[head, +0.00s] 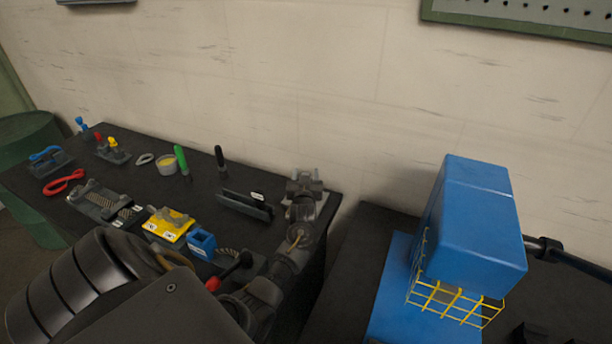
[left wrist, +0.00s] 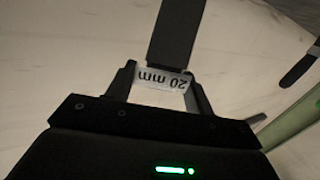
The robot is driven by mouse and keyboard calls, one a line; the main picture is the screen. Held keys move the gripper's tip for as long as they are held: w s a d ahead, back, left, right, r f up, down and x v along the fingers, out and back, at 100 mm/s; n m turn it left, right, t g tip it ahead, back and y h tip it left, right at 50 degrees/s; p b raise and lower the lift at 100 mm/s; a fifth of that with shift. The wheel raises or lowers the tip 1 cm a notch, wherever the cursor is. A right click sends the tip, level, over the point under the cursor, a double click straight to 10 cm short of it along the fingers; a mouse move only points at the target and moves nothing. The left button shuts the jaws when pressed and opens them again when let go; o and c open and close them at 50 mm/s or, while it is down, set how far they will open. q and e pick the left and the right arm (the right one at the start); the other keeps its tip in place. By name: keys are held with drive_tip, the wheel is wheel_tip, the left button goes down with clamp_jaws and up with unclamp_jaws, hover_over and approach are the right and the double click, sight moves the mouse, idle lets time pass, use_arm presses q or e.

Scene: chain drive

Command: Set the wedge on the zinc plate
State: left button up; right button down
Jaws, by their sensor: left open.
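My left gripper (head: 304,180) is open above the right end of the dark workbench, to the right of a narrow dark holder (head: 245,205) with a white label. In the left wrist view its two fingers (left wrist: 162,88) stand apart. A white label reading "20 mm" upside down (left wrist: 165,78) shows between them, in line with a dark upright strip (left wrist: 174,35). I cannot tell whether the fingers touch it. I cannot tell which piece is the wedge. No plate is clearly marked as zinc; a grey metal plate (head: 97,204) lies at the bench's left. My right gripper is not in view.
A yellow block (head: 166,226), a blue box (head: 201,243), red-handled pliers (head: 63,182), a round tin (head: 167,164) and a green marker (head: 181,159) are on the bench. A blue machine (head: 470,225) with a yellow wire guard (head: 455,302) stands right. A pale wall is behind.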

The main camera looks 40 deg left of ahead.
use_arm(q)
drive_tip(key=shift+r, duration=0.15)
drive_tip(key=b+v, duration=0.2)
drive_tip(key=v, duration=1)
